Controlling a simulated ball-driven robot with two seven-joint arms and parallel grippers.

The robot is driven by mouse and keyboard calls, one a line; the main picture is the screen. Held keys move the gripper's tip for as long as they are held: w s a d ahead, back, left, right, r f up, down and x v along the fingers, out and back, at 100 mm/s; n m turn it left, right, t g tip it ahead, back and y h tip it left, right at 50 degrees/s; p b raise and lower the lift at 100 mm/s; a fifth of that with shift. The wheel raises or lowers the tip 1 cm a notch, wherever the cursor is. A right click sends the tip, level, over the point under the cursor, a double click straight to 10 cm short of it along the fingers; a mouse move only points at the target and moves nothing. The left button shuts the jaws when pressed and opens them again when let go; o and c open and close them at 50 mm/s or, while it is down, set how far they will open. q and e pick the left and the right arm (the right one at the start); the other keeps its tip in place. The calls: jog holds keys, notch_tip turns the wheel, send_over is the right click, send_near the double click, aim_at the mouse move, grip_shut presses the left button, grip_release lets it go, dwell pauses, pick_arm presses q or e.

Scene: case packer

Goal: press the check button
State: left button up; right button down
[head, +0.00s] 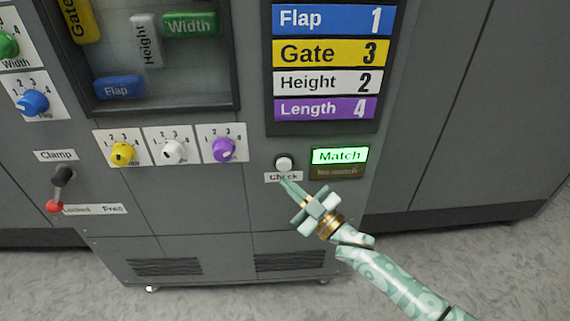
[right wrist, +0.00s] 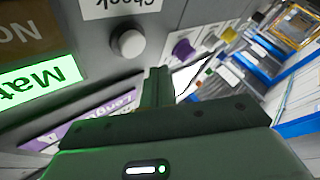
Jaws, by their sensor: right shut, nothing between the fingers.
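The check button (head: 284,162) is a round white knob on the grey machine front, above a small white label reading Check. My right gripper (head: 287,183) is shut and empty, its fingertips just below the button and in front of the label, partly covering it. In the right wrist view the button (right wrist: 128,43) is beyond the shut fingers (right wrist: 158,85), apart from them in the picture. Whether the tips touch the panel cannot be told. The Match lamp (head: 339,155) beside the button is lit green; the No match lamp (head: 337,171) under it is dark. My left gripper is not in view.
A display (head: 330,80) above lists Flap 1, Gate 3, Height 2, Length 4. Yellow (head: 123,153), white (head: 173,151) and purple (head: 223,150) dials sit left of the button. A red-tipped clamp lever (head: 60,188) is at far left, pointing to Locked.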

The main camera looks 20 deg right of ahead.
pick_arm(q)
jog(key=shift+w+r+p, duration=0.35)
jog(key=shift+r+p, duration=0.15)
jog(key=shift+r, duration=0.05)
pick_arm(e)
jog(key=shift+s+a, duration=0.2)
jog(key=shift+s, duration=0.45)
jog(key=shift+s+a, duration=0.2)
jog(key=shift+s, duration=0.4)
